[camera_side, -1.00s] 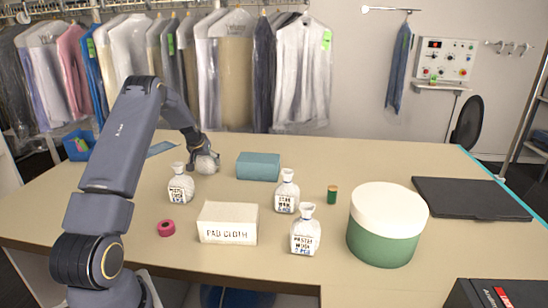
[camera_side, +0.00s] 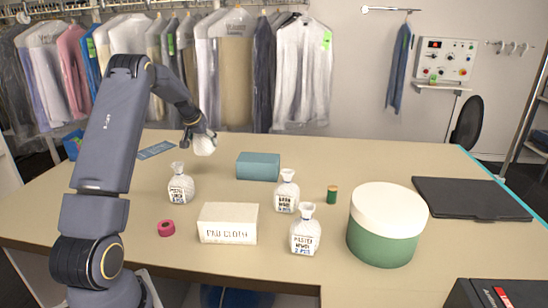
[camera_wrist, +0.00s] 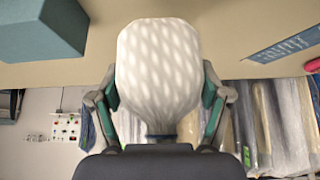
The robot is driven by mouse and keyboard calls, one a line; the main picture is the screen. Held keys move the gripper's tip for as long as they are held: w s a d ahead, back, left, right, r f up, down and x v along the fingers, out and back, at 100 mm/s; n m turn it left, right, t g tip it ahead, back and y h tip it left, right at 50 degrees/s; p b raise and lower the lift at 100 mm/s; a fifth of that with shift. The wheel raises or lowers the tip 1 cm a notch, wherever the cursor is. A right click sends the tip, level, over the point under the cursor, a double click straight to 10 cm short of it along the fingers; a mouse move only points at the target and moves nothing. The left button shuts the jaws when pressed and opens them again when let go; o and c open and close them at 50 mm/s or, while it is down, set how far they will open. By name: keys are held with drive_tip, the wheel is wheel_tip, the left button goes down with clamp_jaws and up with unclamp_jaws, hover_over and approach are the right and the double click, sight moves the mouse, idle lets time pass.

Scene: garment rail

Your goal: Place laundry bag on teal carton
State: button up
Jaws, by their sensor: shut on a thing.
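My gripper (camera_side: 201,138) is shut on a white net-patterned laundry bag (camera_side: 205,145) and holds it above the far part of the table. In the wrist view the bag (camera_wrist: 158,70) fills the space between the two fingers, and its neck is partly hidden by the gripper body. The teal carton (camera_side: 258,167) stands on the table to the right of the bag and lower, with its flat top bare. It also shows at the upper left of the wrist view (camera_wrist: 40,28), apart from the bag.
Several similar white bags stand on the table, one at left (camera_side: 181,184), others nearer the middle (camera_side: 287,190).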

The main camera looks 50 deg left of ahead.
drive_tip(key=w+d+r+m+t+h, duration=0.1)
drive_tip(key=d+r+m, duration=0.1)
drive_tip(key=d+r, duration=0.55)
drive_tip(key=w+d+r+m+h, duration=0.15)
drive_tip(key=d+r, duration=0.25)
drive_tip(key=d, duration=0.7)
hover_over(258, 158)
drive_tip(key=shift+m+y, duration=0.25)
drive_tip(key=f, duration=0.8)
drive_tip(key=shift+s+d+f, duration=0.15)
drive_tip(key=shift+s+d, duration=0.05)
drive_tip(key=shift+s, duration=0.15)
drive_tip(key=shift+w+a+f, duration=0.15)
drive_tip(key=shift+w+f, duration=0.2)
drive_tip(key=shift+f, duration=0.05)
drive_tip(key=shift+w+a+f, duration=0.1)
drive_tip(key=shift+w+f, duration=0.05)
drive_tip(key=shift+f, duration=1.6)
